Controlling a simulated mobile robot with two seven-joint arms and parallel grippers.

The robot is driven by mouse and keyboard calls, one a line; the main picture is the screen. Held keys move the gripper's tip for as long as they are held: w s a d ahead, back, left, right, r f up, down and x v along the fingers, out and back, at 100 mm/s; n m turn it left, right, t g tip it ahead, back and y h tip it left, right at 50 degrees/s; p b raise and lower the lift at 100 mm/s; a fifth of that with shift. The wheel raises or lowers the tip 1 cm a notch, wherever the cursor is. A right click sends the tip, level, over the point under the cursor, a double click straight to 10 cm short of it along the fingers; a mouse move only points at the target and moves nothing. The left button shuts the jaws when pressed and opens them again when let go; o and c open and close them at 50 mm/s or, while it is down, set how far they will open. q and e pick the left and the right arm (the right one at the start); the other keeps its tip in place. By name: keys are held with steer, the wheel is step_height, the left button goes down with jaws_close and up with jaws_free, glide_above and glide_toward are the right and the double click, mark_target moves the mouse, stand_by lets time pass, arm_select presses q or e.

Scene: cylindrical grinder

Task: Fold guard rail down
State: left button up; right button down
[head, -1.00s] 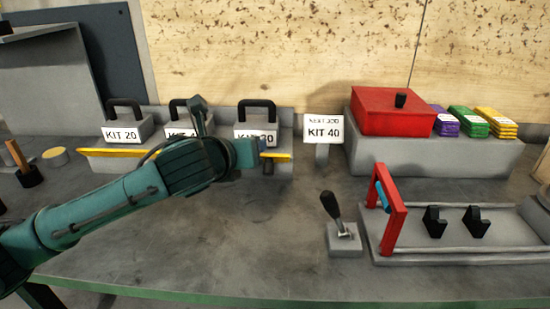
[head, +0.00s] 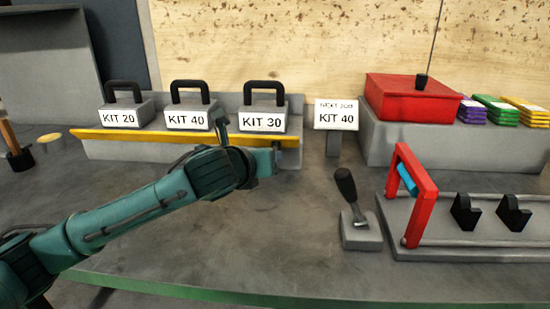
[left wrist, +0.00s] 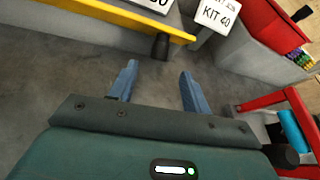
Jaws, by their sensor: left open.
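The yellow guard rail (head: 110,134) runs across the front of the kit shelf, below the kit labels. In the left wrist view the rail (left wrist: 125,16) crosses the top, with a black knob (left wrist: 160,46) near its right end. My left gripper (head: 266,163) is in front of the rail's right part. In the left wrist view its blue fingers (left wrist: 158,72) are spread and empty, with the knob just beyond the gap between them. I see no contact. The arm hides part of the rail's lower edge in the head view. My right gripper is not in view.
Several kit boxes with black handles, such as KIT 30 (head: 262,116), stand behind the rail. A KIT 40 sign (head: 336,114) stands to the right. A black lever (head: 347,190) and a red frame (head: 419,205) stand farther right. The grey tabletop is clear in front of the shelf.

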arm_select(q)
steer(key=b+x, duration=0.1)
steer(key=x, duration=0.7)
steer(key=shift+w+d+f, duration=0.15)
steer(key=shift+w+f, duration=0.05)
steer(key=shift+w, duration=0.15)
steer(key=shift+w+d+f, duration=0.1)
steer(key=shift+w+f, duration=0.05)
steer(key=shift+w, duration=0.25)
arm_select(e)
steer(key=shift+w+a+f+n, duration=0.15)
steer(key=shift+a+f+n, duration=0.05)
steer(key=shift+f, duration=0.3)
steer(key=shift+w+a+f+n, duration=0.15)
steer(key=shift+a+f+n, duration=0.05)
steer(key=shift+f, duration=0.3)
arm_select(q)
steer(key=shift+c, duration=0.5)
